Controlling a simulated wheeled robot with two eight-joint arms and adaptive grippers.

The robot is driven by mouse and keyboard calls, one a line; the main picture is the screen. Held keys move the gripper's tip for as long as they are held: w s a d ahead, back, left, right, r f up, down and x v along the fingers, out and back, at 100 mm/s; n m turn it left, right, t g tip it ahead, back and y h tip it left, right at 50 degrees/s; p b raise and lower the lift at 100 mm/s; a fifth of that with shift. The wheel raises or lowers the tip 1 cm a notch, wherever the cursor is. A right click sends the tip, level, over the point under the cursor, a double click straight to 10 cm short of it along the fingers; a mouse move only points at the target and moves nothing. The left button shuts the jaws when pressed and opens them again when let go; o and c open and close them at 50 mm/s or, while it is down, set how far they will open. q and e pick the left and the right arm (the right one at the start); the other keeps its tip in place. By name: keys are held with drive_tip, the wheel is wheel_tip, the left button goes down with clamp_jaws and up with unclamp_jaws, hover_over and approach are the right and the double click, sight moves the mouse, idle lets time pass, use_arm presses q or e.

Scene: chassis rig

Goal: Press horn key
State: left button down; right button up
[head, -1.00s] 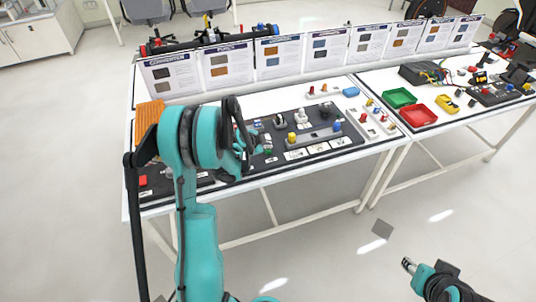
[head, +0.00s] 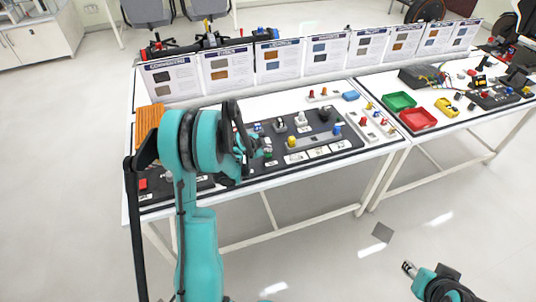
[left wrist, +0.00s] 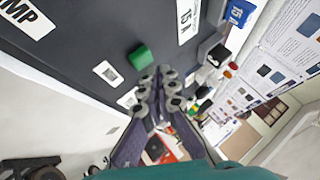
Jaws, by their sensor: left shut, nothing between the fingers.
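The dark control panel (head: 318,153) lies on the white table, with several coloured keys and white labels. I cannot read which key is marked as the horn. In the left wrist view a green key (left wrist: 140,57) stands on the dark panel, just beyond my shut, empty left gripper (left wrist: 158,82). A small white label (left wrist: 106,73) lies beside the key. In the head view my left gripper (head: 248,146) is over the panel's left part, and my arm hides some of it. My right gripper (head: 408,268) is low at the right, away from the table; its fingers are unclear.
A red key (head: 143,184) is at the panel's left end and a yellow knob (head: 292,141) near its middle. An orange ribbed block (head: 149,119) stands at the left. Upright printed sheets (head: 290,61) line the back. Green (head: 399,101) and red (head: 418,119) trays sit at the right.

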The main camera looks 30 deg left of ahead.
sight(267, 155)
use_arm(q)
drive_tip(key=shift+f, duration=0.15)
drive_tip(key=shift+f+b, duration=0.3)
drive_tip(key=shift+b, duration=0.2)
drive_tip(key=shift+f+b, duration=0.45)
idle(0.7)
drive_tip(key=shift+r, duration=0.1)
drive_tip(key=shift+r+p, duration=0.55)
drive_tip(key=shift+r, duration=0.25)
drive_tip(key=shift+r+p, duration=1.65)
drive_tip(key=shift+r, duration=0.85)
